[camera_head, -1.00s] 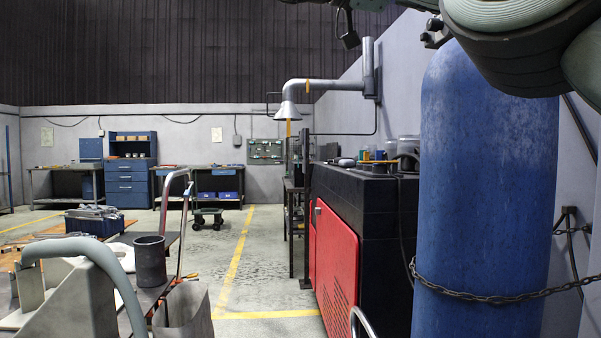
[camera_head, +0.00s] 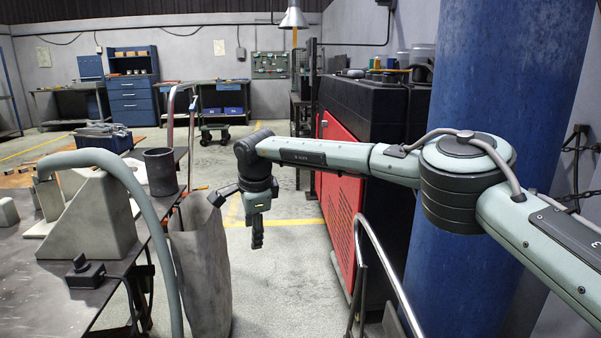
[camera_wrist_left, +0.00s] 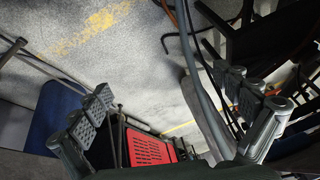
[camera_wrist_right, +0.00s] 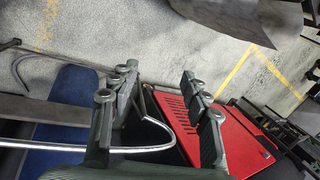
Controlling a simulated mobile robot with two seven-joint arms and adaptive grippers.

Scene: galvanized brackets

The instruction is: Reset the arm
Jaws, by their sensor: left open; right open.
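My right arm comes in from the right in the head view, in front of the blue cylinder. Its forearm is roughly level and its right gripper (camera_head: 257,238) hangs pointing down over the aisle, beside a tall grey bin (camera_head: 200,262). In the right wrist view the two fingers of this gripper (camera_wrist_right: 158,76) stand apart with nothing between them. My left gripper (camera_wrist_left: 169,85) shows only in the left wrist view. Its fingers are wide apart and empty, above the concrete floor. I cannot see my left arm in the head view.
A blue gas cylinder (camera_head: 475,75) stands at the right. A black and red machine (camera_head: 340,190) is behind my right arm. A metal workbench (camera_head: 40,285) with a grey bracket (camera_head: 95,225) and a dark cup (camera_head: 160,172) is at the left. A curved metal rail (camera_head: 385,265) stands in front.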

